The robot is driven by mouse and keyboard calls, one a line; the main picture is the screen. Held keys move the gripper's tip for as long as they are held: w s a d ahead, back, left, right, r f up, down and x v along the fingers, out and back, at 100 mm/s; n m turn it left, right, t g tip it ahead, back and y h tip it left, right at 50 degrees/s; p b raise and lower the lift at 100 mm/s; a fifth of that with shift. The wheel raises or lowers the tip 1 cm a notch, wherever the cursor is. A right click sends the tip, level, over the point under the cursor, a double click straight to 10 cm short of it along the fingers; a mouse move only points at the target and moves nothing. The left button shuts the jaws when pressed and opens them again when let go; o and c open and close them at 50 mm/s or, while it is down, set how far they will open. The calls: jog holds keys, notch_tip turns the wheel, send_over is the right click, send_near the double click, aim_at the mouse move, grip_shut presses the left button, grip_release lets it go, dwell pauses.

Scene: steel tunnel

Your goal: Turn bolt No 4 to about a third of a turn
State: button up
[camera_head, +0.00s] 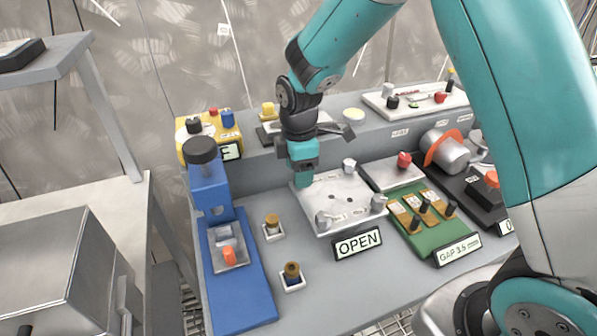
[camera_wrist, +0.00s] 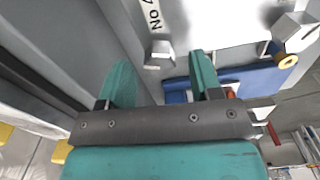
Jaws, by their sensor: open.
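A light metal plate (camera_head: 340,190) lies on the grey bench, with silver bolts near its corners. Three bolts show in the head view: back right (camera_head: 349,164), front right (camera_head: 378,203) and front left (camera_head: 323,219). The back-left corner is hidden behind my gripper (camera_head: 307,182), which points down there. In the wrist view my gripper (camera_wrist: 162,72) is open and empty. A hex bolt head (camera_wrist: 160,52) shows beyond the gap between its fingertips, beside a "NO" label (camera_wrist: 154,14) whose number is cut off. I cannot tell whether the fingers touch it. Another bolt (camera_wrist: 295,30) is at upper right.
An "OPEN" sign (camera_head: 358,243) stands before the plate. A blue press (camera_head: 235,270) is at left, and a green board (camera_head: 430,225) with a gap sign at right. Two small knobbed blocks (camera_head: 273,226) (camera_head: 292,275) stand between press and plate. A raised ledge runs behind.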

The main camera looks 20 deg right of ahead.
jog(key=shift+f, duration=0.55)
jog(key=c, duration=0.9)
jog(key=shift+c, duration=0.2)
jog(key=shift+m, duration=0.3)
